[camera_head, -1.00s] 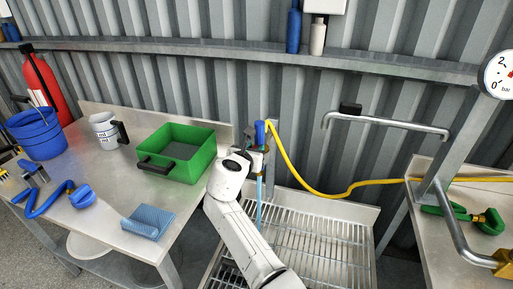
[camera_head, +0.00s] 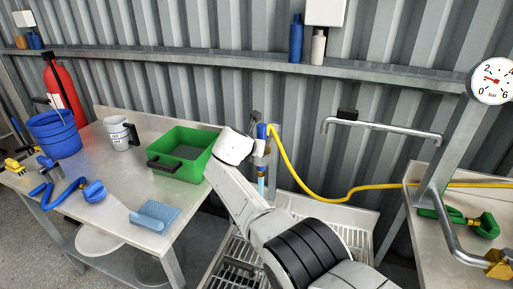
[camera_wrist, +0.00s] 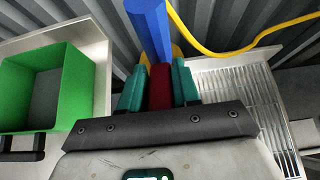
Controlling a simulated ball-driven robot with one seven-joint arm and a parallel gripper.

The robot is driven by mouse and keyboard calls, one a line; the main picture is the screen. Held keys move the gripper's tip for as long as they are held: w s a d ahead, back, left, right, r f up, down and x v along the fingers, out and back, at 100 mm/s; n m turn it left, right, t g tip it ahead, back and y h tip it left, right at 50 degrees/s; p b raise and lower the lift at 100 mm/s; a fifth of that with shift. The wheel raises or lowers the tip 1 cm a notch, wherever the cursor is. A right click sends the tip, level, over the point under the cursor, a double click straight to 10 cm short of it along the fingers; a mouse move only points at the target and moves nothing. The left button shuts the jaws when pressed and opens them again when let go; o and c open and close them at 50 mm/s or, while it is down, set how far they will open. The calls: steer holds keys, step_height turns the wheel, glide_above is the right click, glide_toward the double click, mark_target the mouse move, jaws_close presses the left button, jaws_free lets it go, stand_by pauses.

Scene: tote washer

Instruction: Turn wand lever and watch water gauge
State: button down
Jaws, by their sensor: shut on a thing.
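The wand (camera_head: 262,131) stands upright at the wall behind the grated sink, with a blue top and a yellow hose. Its blue part also shows in the wrist view (camera_wrist: 150,28). My gripper (camera_wrist: 159,82) has its teal fingers on both sides of a dark red lever (camera_wrist: 160,88), shut on it. In the head view my wrist hides most of the grip. A pale blue vertical strip (camera_head: 262,187) shows below the wand; I cannot tell whether it is water. The round water gauge (camera_head: 492,81) is at the upper right, marked 0 to 6 bar, its red needle too small to read exactly.
The yellow hose (camera_head: 315,191) runs right behind the drain grate (camera_head: 355,238). A steel spout (camera_head: 385,124) overhangs it.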

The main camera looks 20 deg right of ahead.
steer(key=c, duration=0.9)
jaws_free()
steer(key=shift+p+v, duration=0.65)
steer(key=shift+v, duration=4.7)
steer(key=shift+s, duration=0.1)
